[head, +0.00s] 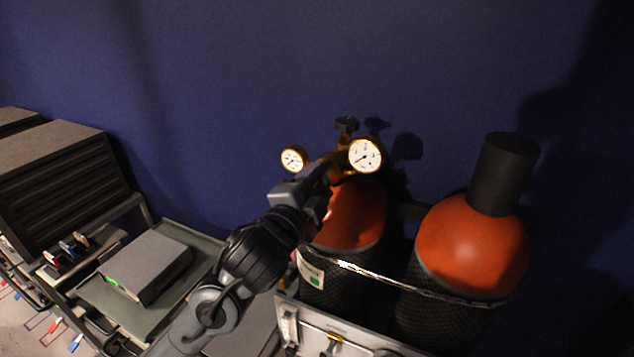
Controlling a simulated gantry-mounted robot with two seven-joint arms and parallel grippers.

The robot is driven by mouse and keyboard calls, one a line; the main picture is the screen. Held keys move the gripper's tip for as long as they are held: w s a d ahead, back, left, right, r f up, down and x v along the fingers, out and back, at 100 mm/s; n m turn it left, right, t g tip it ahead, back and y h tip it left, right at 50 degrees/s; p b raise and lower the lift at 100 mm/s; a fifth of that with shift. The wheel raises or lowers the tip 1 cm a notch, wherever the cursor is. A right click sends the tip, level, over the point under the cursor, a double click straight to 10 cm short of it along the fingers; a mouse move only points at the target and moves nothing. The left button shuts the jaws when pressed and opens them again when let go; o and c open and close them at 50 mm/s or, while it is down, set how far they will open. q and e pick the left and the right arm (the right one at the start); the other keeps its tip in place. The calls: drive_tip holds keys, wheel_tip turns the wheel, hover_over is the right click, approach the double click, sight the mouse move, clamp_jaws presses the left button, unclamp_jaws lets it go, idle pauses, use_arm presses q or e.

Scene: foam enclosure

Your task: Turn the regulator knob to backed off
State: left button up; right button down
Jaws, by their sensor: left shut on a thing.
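The brass regulator (343,163) sits on top of the left orange-topped cylinder (358,215). It carries a small round gauge (292,159) on the left and a larger one (366,155) on the right. A dark knob (346,124) stands at the top behind the regulator, clear of the gripper. My left gripper (324,177) reaches up from the lower left and is shut at the front of the regulator, between the gauges. The regulator knob it holds is hidden behind the gripper, so its turn position cannot be told. My right gripper is out of view.
A second orange-topped cylinder (472,249) with a black cap stands to the right. A chain (391,279) crosses both cylinders. A cart with a grey box (146,265) stands at left. The blue wall (230,70) is close behind.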

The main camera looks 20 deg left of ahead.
use_arm(q)
drive_tip(key=n+p, duration=0.1)
drive_tip(key=n, duration=0.4)
drive_tip(key=shift+p, duration=0.35)
idle(0.3)
drive_tip(key=o, duration=1)
drive_tip(key=shift+s, duration=0.1)
drive_tip(key=s+b, duration=0.1)
drive_tip(key=s, duration=0.2)
drive_tip(key=s+b, duration=0.1)
drive_tip(key=s, duration=0.6)
drive_tip(key=shift+s+a+b, duration=0.3)
drive_tip(key=shift+a+b, duration=0.05)
drive_tip(key=shift+b, duration=0.05)
